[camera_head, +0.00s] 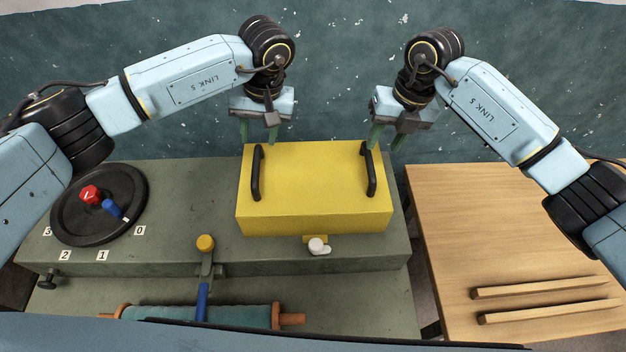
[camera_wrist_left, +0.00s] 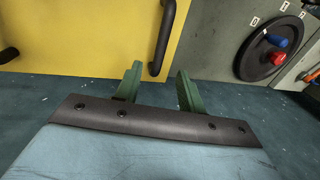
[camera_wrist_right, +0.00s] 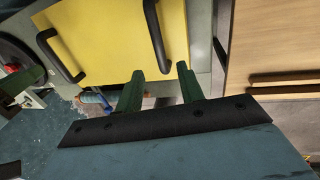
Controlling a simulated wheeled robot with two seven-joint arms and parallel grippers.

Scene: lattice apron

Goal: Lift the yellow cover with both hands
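The yellow cover (camera_head: 315,195) is a box shape on the grey-green bench, with a black left handle (camera_head: 256,172) and a black right handle (camera_head: 369,170) on top. My left gripper (camera_head: 259,138) is open and empty near the back end of the left handle. In the left wrist view that handle (camera_wrist_left: 163,38) lines up with the gap between the green fingers. My right gripper (camera_head: 387,138) is open and empty near the back end of the right handle. In the right wrist view that handle (camera_wrist_right: 157,35) lines up with its finger gap. Neither gripper visibly touches the cover.
A black dial (camera_head: 75,222) with red and blue knobs is at the left. A yellow-knobbed lever (camera_head: 205,243) and a white knob (camera_head: 318,246) are in front of the cover. A teal roller (camera_head: 240,317) lies nearer. A wooden table (camera_head: 480,220) with two sticks is at the right.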

